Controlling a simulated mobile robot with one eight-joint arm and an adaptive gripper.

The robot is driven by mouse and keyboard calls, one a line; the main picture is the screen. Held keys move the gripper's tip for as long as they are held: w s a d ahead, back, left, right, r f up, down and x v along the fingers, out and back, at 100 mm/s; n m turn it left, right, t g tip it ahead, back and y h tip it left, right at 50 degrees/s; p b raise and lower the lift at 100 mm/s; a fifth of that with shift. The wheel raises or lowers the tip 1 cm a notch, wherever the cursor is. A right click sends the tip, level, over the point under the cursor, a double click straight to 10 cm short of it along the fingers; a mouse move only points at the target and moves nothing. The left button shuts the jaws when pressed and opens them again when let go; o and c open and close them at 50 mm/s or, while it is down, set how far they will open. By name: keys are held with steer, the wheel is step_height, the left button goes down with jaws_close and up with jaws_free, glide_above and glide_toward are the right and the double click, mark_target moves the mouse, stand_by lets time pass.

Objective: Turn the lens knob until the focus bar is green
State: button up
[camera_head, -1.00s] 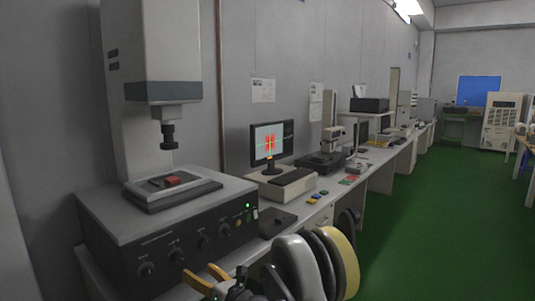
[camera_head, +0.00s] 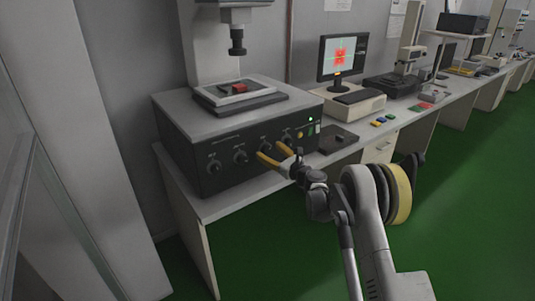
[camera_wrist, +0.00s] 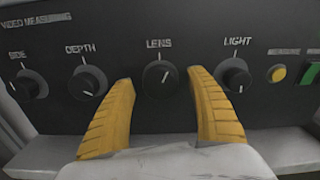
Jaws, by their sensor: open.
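The lens knob (camera_wrist: 160,78) is a round black dial under the label LENS, and its white mark points up and to the right. It also shows on the machine's front panel in the head view (camera_head: 265,143). My gripper (camera_wrist: 162,77) is open, its yellow fingers on either side of the lens knob, with a gap on each side. In the head view my gripper (camera_head: 268,149) is at the front panel. The monitor (camera_head: 342,58) shows a red blurred pattern. A small orange patch (camera_head: 338,74) at the screen's bottom may be the focus bar.
The depth knob (camera_wrist: 88,82) is left of the fingers and the light knob (camera_wrist: 236,76) is close beside the right finger. A yellow button (camera_wrist: 277,73) and a green switch (camera_wrist: 310,75) are farther right. A red part (camera_head: 239,88) lies on the machine's stage.

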steer(key=shift+x, duration=0.85)
steer(key=c, duration=1.2)
steer(key=shift+n, duration=0.4)
steer(key=n, duration=0.4)
steer(key=shift+a, duration=0.1)
steer(key=n, duration=0.5)
steer(key=shift+s, duration=0.1)
steer(key=n, duration=0.5)
steer(key=shift+a+f, duration=0.1)
steer(key=shift+f, duration=0.05)
steer(key=shift+f+n, duration=0.1)
steer(key=shift+n, duration=2.1)
